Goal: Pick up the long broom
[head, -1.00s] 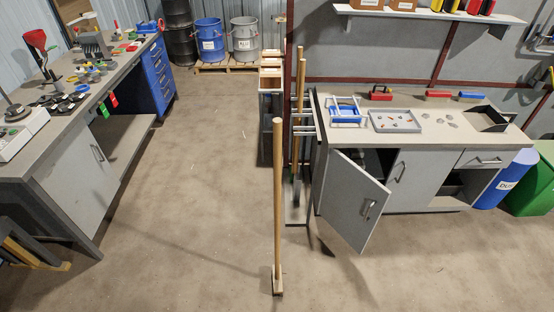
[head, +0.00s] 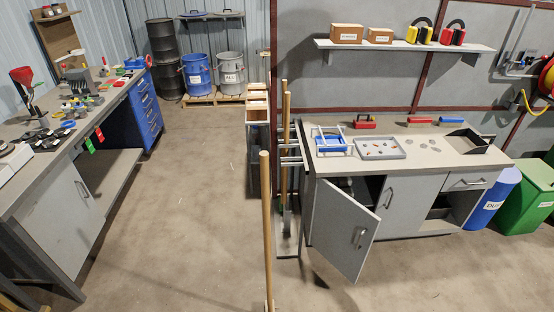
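A long broom with a pale wooden handle (head: 266,225) stands upright in the middle foreground of the head view. Its lower end is at the bottom edge of the picture, and its head is mostly cut off. More long wooden handles (head: 286,130) stand upright in a rack at the left end of the right-hand workbench. Neither of my grippers shows in the view, so nothing is seen touching the broom.
The right-hand workbench (head: 450,146) has a cabinet door (head: 340,232) hanging open toward the broom. The left workbench (head: 28,180) runs along the left side. The floor (head: 190,225) between is clear. Drums (head: 197,72) stand on a pallet at the back.

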